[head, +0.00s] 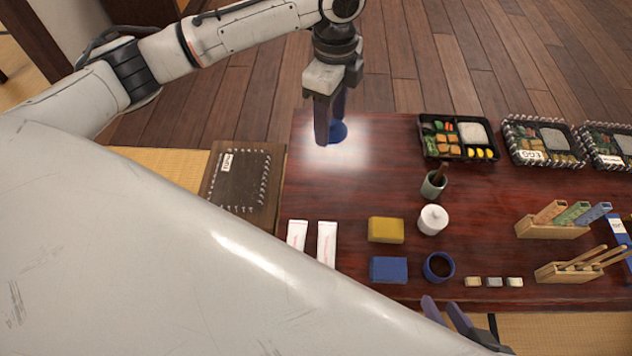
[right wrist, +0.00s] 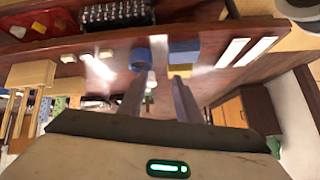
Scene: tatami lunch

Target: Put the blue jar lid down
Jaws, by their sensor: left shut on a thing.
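The blue jar lid (head: 339,132) is at the far left part of the dark red table, partly hidden by my left gripper (head: 331,138). My left gripper points down and is shut on the lid; I cannot tell whether the lid touches the table. The open blue jar (head: 438,266), dark inside, stands near the front edge and also shows in the right wrist view (right wrist: 140,56). My right gripper (head: 441,304) is low at the front edge, its fingers apart and empty in the right wrist view (right wrist: 159,85).
A white lidded jar (head: 433,219), a yellow block (head: 386,230) and a blue block (head: 388,269) stand near the blue jar. Bento boxes (head: 458,138) line the back right. Two white packets (head: 327,243) lie front left. The table around the lid is clear.

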